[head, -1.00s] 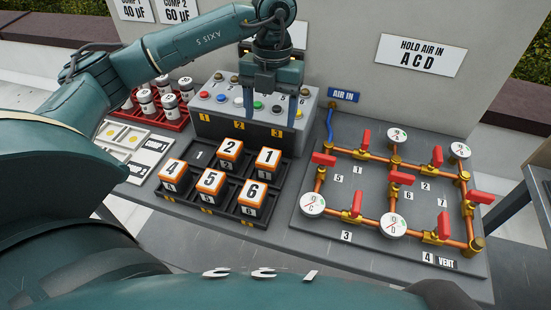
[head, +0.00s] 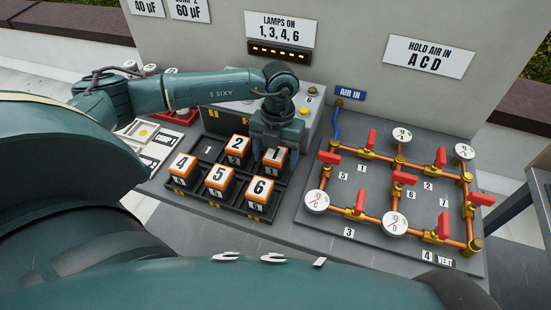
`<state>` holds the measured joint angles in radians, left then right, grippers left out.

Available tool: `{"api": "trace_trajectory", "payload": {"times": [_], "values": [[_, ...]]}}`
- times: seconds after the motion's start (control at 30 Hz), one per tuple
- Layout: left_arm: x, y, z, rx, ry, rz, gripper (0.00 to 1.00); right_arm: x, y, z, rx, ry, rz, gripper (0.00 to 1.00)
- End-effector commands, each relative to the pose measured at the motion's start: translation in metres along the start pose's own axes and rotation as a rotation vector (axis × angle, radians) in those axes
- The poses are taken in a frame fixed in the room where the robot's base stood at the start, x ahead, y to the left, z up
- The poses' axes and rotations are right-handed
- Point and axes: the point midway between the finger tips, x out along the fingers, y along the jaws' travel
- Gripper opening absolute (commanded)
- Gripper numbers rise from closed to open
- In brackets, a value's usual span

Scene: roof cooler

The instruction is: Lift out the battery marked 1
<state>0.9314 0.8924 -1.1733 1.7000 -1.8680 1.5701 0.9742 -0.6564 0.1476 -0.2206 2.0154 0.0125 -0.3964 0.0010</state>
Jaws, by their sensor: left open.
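The battery marked 1 (head: 272,157), a dark block with an orange-and-white top, sits in the back right slot of the dark battery tray (head: 206,171). My left gripper (head: 274,160) points down at this battery, open, with a finger on either side of its top. The gripper covers part of the battery, and I cannot tell whether the fingers touch it. Battery 2 (head: 237,147) stands just left of it and battery 6 (head: 259,191) in front. The back left slot, labelled 1, is empty. My right gripper is not in view.
Battery 4 (head: 183,167) and battery 5 (head: 219,178) fill the other front slots. A pipe board (head: 342,240) with red valves and gauges lies to the right. A button box (head: 314,100) stands behind the tray, partly hidden by my left arm.

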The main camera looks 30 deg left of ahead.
Motion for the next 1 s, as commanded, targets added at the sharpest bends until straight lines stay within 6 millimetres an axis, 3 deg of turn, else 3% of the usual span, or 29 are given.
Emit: {"api": "trace_trajectory", "payload": {"times": [0.17, 0.87, 1.0], "values": [[0.0001, -0.0001, 0.0002, 0.000, -0.001, 0.000, 0.68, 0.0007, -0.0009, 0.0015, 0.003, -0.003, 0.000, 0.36], [-0.0006, -0.0001, 0.0003, 0.000, -0.001, 0.000, 0.11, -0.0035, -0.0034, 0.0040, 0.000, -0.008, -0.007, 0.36], [-0.0014, -0.0003, 0.0006, 0.000, -0.002, -0.001, 0.11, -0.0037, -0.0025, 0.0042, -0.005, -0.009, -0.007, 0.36]]}}
